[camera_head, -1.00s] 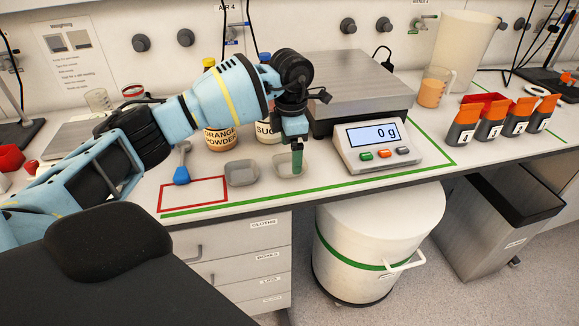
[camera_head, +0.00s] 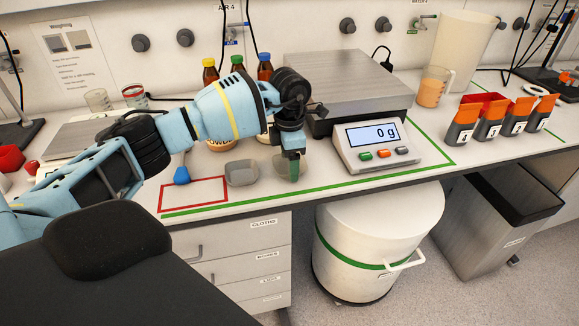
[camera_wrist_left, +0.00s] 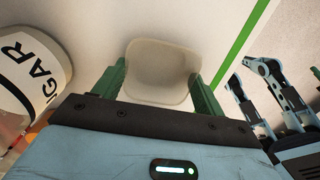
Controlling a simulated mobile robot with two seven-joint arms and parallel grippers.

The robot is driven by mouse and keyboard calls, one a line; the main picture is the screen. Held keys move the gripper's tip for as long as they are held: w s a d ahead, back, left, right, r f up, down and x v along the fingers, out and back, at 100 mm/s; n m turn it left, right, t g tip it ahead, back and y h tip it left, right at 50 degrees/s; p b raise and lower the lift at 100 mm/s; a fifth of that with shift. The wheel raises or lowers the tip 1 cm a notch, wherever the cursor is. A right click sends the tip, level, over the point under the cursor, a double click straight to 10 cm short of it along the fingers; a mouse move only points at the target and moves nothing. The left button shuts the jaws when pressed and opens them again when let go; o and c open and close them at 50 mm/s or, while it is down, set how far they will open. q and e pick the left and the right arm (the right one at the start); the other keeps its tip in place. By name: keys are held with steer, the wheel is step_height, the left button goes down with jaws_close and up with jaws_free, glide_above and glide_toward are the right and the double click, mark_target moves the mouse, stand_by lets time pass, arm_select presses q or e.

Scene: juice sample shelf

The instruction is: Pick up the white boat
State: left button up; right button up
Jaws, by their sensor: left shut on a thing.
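The white boat (camera_head: 280,167) is a small pale dish near the front of the bench, right of a grey boat (camera_head: 241,173). My left gripper (camera_head: 291,166) is over it and shut on it. In the left wrist view the white boat (camera_wrist_left: 160,72) lies between the two green fingers (camera_wrist_left: 157,88), one at each side, and looks empty. The fingers partly cover it in the head view. I cannot tell whether it is clear of the bench. My right gripper does not show in the head view.
The scale (camera_head: 376,143) reading 0 g stands just right of my gripper. Capped bottles (camera_head: 265,67) stand behind the arm; a sugar container (camera_wrist_left: 25,72) is close in the wrist view. Orange-black packs (camera_head: 463,125) stand right.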

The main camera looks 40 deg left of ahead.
arm_select(q)
steer(key=shift+r, duration=0.15)
steer(key=shift+r, duration=0.55)
step_height(320, 180, up, 2)
steer(key=shift+r, duration=0.2)
steer(key=s+d, duration=0.3)
steer(key=s, duration=0.1)
steer(key=s+d, duration=0.3)
steer(key=s, duration=0.2)
steer(key=s+d+r, duration=0.1)
steer(key=s+d, duration=0.2)
steer(key=s, duration=0.1)
steer(key=shift+s+r, duration=0.1)
steer(key=shift+s, duration=0.05)
